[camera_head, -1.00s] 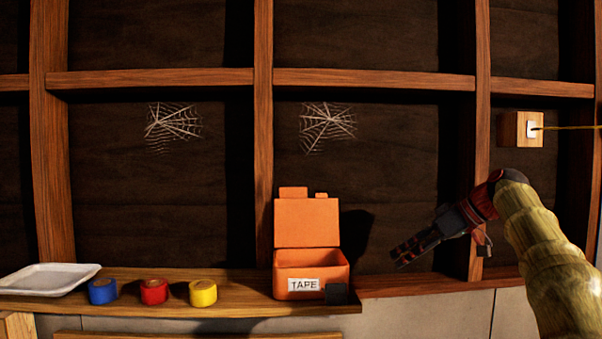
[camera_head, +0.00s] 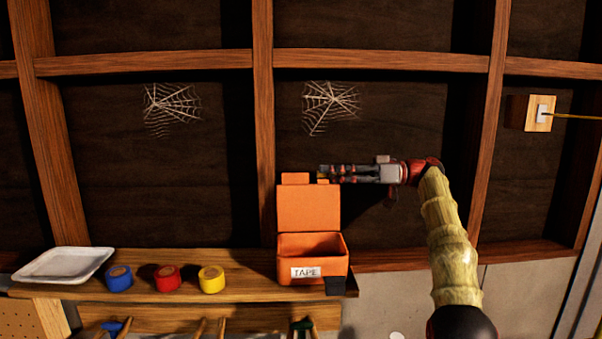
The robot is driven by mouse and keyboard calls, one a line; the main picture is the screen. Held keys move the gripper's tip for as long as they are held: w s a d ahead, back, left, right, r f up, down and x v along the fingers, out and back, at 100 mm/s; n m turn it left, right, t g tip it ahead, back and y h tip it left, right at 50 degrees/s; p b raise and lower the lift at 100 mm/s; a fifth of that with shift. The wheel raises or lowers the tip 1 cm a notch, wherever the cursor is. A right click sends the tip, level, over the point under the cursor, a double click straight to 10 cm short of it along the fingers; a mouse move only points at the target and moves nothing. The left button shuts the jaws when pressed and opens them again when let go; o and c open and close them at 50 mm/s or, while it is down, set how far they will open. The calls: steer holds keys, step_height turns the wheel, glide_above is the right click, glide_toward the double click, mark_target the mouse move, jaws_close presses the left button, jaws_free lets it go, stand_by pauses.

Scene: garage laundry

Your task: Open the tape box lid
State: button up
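The orange tape box (camera_head: 330,268) stands on the wooden shelf, with a TAPE label on its front. Its lid (camera_head: 308,208) stands upright at the back, so the box is open and its inside shows. My gripper (camera_head: 322,174) is at the lid's top edge, pointing left, just right of the lid's larger tab. Its fingers overlap the small tab in the picture; I cannot tell whether they touch it. The finger gap is too small to judge.
Blue (camera_head: 118,278), red (camera_head: 167,278) and yellow (camera_head: 211,279) tape rolls stand left of the box on the shelf (camera_head: 245,282). A white tray (camera_head: 64,265) lies at the far left. The stud wall is close behind. Tools hang below the shelf.

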mark_target(301, 175)
steer(key=a, duration=0.6)
steer(key=shift+s+a, duration=0.15)
steer(key=shift+a, duration=0.1)
steer(key=shift+a+f, duration=0.1)
steer(key=shift+a, duration=0.25)
steer(key=shift+c, duration=0.9)
jaws_close()
